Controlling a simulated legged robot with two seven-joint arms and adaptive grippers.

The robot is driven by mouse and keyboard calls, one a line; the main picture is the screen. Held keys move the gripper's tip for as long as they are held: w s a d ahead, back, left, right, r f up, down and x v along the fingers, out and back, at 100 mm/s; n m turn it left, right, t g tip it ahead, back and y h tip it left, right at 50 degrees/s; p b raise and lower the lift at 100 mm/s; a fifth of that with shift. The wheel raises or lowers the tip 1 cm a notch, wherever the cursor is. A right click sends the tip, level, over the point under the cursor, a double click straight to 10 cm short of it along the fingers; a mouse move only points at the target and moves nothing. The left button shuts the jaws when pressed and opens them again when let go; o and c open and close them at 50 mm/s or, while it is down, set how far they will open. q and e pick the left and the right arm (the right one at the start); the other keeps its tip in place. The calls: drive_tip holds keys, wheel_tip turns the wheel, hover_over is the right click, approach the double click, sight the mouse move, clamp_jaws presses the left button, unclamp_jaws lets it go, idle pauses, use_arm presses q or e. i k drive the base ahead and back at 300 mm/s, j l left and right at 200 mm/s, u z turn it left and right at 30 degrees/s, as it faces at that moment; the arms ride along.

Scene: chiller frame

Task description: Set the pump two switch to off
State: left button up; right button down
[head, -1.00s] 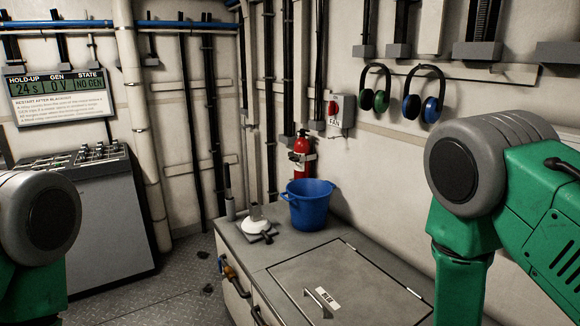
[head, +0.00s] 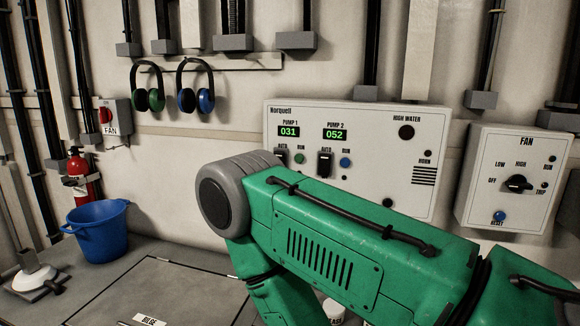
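The pump control panel (head: 390,160) is a white box on the wall, marked Norquell. Its pump 2 switch (head: 325,163) is a black selector below the green 052 display (head: 335,135), with AUTO and RUN labels above it. I cannot read which position it points to. The pump 1 switch (head: 281,157) is to its left, partly hidden behind my green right arm. My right arm crosses in front of the panel's lower part. Neither gripper is in view.
A fan panel (head: 515,180) with a black knob hangs to the right. A blue bucket (head: 97,230), a red extinguisher (head: 82,178) and a red fan switch (head: 106,114) are at the left. Two ear defenders (head: 195,100) hang above.

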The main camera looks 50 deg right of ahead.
sight(324, 164)
drive_tip(key=z, duration=1.65)
